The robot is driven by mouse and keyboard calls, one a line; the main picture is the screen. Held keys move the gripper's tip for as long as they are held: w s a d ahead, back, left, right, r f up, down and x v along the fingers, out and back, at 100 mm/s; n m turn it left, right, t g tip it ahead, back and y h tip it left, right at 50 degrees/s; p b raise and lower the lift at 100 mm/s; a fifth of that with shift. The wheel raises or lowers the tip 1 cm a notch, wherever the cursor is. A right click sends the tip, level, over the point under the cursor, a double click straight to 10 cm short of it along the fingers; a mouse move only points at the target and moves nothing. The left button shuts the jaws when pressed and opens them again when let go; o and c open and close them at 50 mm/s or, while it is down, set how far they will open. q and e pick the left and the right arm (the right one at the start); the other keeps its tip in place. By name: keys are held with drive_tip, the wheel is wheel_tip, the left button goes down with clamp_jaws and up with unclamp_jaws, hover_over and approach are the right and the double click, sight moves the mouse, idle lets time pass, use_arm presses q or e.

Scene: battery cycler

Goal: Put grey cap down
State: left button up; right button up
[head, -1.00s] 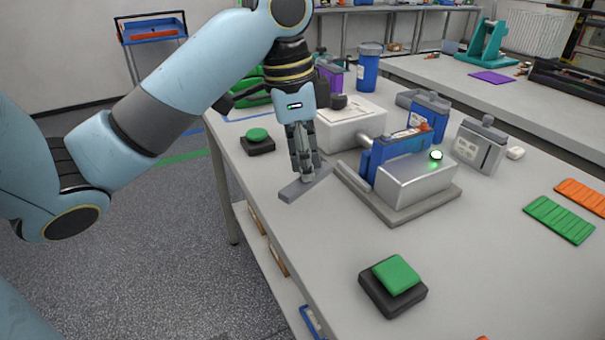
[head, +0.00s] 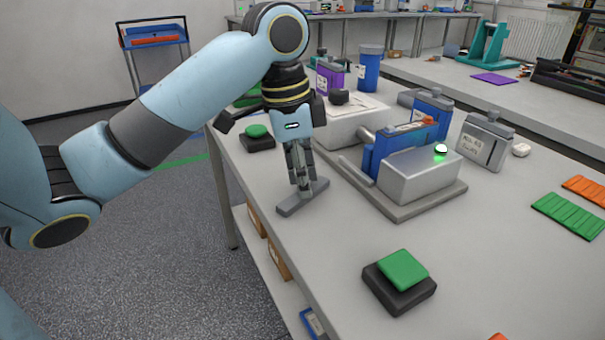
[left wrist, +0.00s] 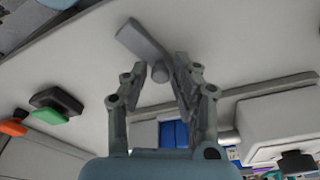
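The grey cap (head: 291,208), a flat bar with a short round knob, lies on the table near its left edge. In the left wrist view the cap's bar (left wrist: 140,40) lies flat beyond the fingertips, with its knob (left wrist: 160,72) between them. My left gripper (head: 304,187) points down right over the cap. In the left wrist view my left gripper (left wrist: 160,68) has its fingers apart, with a gap on each side of the knob. My right gripper is not in view.
A grey fixture (head: 418,178) with a blue cell and a lit green lamp stands right of the cap. A white box (head: 345,122) is behind. Green push buttons stand behind (head: 257,132) and in front (head: 402,270). Bare table lies between the cap and the front button.

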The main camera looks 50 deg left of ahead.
use_arm(q)
drive_tip(key=shift+o, duration=0.9)
drive_tip(key=shift+r, duration=0.35)
wheel_tip(320, 180, up, 12)
drive_tip(key=s+a+p, duration=0.1)
drive_tip(key=p, duration=0.4)
drive_tip(key=shift+s+f, duration=0.2)
drive_tip(key=shift+f, duration=0.05)
